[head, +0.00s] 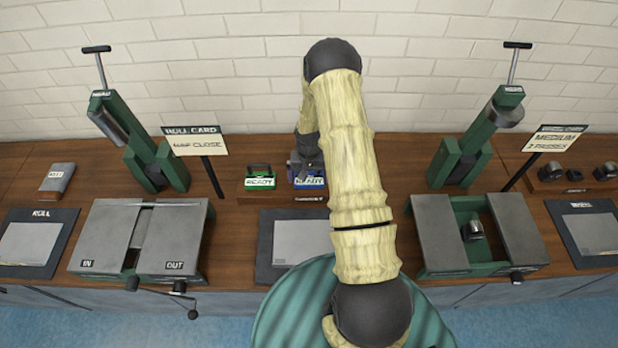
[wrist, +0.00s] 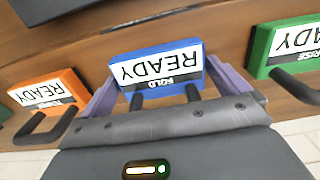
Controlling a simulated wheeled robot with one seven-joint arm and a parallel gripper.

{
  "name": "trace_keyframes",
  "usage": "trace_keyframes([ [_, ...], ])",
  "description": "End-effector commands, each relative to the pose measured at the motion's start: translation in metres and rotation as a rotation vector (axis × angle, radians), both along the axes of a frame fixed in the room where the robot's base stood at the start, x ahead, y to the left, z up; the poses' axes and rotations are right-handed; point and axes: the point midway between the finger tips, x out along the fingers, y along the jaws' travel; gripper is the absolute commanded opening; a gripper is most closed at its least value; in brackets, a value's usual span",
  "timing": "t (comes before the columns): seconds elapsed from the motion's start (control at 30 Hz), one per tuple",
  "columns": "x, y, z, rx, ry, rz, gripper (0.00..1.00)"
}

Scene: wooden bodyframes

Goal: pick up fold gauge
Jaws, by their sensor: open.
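The fold gauge is a blue block (wrist: 155,62) with a white READY label and a small FOLD tag, seen upside down in the wrist view. Two dark handle prongs stick out of it toward my palm. My gripper (wrist: 162,76) is open, with one purple finger at each side of the block. The fingers are very close to its sides; I cannot tell whether they touch. In the head view the gauge (head: 311,183) sits on the bench at the back, partly hidden under my gripper (head: 307,172).
An orange gauge (wrist: 47,92) and a green gauge (wrist: 290,45) with similar handles flank the blue one. The green gauge (head: 260,178) also shows in the head view. Green-framed machines (head: 140,240) (head: 478,235) stand left and right, with sign posts beside them.

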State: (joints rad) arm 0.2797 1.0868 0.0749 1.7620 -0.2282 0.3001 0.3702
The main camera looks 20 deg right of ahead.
Motion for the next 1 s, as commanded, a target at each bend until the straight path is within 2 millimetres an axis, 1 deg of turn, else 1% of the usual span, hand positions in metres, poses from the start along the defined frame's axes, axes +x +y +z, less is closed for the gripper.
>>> trace_keyframes([
  [0.07, 0.000, 0.000, 0.000, 0.000, 0.000, 0.000, 1.00],
  [0.2, 0.000, 0.000, 0.000, 0.000, 0.000, 0.000, 0.72],
  [0.27, 0.000, 0.000, 0.000, 0.000, 0.000, 0.000, 0.61],
  [0.53, 0.000, 0.000, 0.002, 0.000, -0.001, 0.000, 0.61],
  [0.67, 0.001, 0.000, 0.008, 0.000, -0.002, 0.000, 0.61],
  [0.83, 0.001, 0.000, 0.028, 0.000, -0.004, -0.001, 0.61],
  [1.0, 0.002, 0.000, 0.057, -0.001, -0.006, 0.001, 0.61],
])
